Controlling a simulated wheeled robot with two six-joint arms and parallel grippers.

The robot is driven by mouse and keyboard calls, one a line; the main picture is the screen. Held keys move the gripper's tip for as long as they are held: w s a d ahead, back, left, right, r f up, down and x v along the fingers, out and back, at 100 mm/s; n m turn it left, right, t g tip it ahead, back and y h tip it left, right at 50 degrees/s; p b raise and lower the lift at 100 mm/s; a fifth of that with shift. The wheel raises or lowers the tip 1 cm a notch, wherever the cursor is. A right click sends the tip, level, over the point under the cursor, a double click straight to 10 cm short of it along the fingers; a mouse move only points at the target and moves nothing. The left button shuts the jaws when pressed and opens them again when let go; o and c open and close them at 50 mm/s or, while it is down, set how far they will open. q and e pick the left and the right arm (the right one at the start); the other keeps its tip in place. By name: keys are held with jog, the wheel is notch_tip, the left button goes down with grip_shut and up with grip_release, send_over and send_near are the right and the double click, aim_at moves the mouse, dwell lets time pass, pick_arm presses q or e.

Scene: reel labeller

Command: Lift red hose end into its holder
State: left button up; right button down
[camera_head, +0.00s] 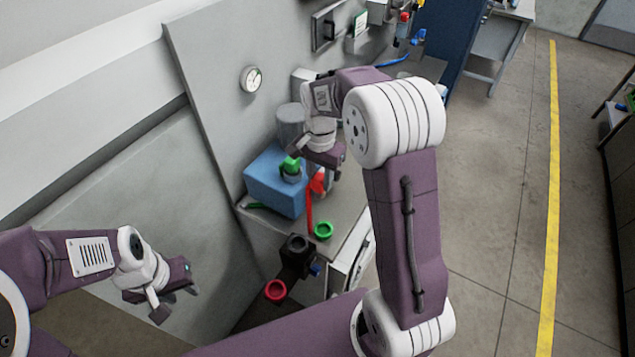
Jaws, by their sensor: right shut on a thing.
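My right gripper (318,168) is shut on the red hose end (317,184) and holds it upright beside the blue box. The red hose (309,212) runs down from it towards the bench. A red ring (275,290) at the bench's lower left front and a green ring (323,231) on the bench look like holders; both appear empty. My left gripper (176,302) hangs open and empty at the lower left, well away from the hose. My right arm partly hides the area right of the hose end.
A blue box (272,184) with a green-capped fitting (291,165) stands close left of the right gripper. A black block (297,250) is at the bench front. A gauge (251,78) is on the grey panel behind.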

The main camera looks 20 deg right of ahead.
aim_at(320, 177)
jog(key=shift+r+p, duration=3.1)
jog(key=shift+r, duration=0.3)
jog(key=shift+f, duration=0.1)
